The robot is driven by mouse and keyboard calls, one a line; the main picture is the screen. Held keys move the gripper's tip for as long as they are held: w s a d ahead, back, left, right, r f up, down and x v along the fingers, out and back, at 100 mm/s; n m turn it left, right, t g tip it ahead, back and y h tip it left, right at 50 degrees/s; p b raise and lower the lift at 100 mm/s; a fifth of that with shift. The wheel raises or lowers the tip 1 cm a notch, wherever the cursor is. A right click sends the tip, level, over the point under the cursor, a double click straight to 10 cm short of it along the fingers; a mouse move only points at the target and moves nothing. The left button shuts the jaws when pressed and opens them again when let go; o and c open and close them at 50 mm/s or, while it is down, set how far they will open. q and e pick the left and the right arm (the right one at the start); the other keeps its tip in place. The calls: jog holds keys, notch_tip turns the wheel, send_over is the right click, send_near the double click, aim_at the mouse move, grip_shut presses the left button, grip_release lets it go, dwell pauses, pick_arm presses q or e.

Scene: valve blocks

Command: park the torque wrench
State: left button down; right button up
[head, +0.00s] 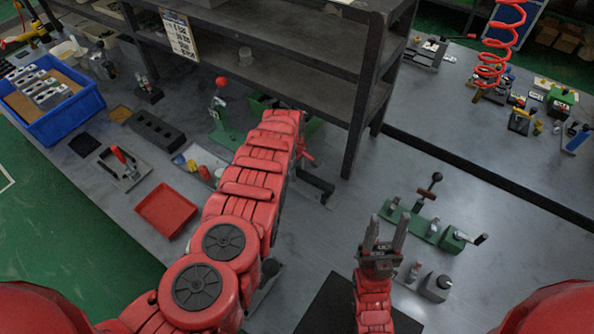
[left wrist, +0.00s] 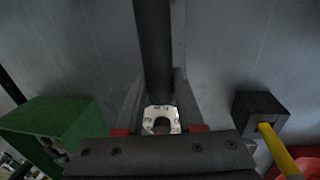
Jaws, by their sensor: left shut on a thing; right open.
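My left gripper (left wrist: 158,105) is shut on a long dark bar (left wrist: 153,45), which I take to be the torque wrench. The bar runs away from between the fingers to the top of the left wrist view. A pale marked piece (left wrist: 160,113) sits between the fingers at its near end. In the head view my left forearm mostly hides this gripper and the wrench, over the middle of the bench. My right gripper (head: 388,222) is open and empty, fingers pointing up the picture, left of a green valve fixture. No holder for the wrench can be clearly made out.
A green fixture with levers (head: 430,228) stands at right. A shelf rack (head: 358,110) rises behind my left arm. A red tray (head: 166,211), a black block with holes (head: 155,131) and a blue crate (head: 84,102) lie left. In the left wrist view, a green block (left wrist: 50,122) and yellow handle (left wrist: 278,150) flank the gripper.

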pick_arm(q)
jog(key=shift+f+b, duration=0.5)
jog(key=shift+f, duration=0.1)
jog(key=shift+c, duration=2.2)
grip_release()
jog(key=shift+a+r, duration=0.1)
jog(key=shift+r, duration=0.4)
jog(key=r, duration=0.2)
jog(key=r+b, duration=0.1)
jog(key=r, duration=0.2)
jog(key=s+r, duration=0.1)
jog(key=r, duration=0.2)
jog(key=shift+a+b, duration=0.15)
jog(key=shift+b, duration=0.2)
notch_tip(320, 180, up, 8)
jog(key=s+p, duration=0.1)
jog(key=p, duration=0.5)
jog(key=shift+a+r+p, duration=0.15)
jog(key=shift+a+p, duration=0.25)
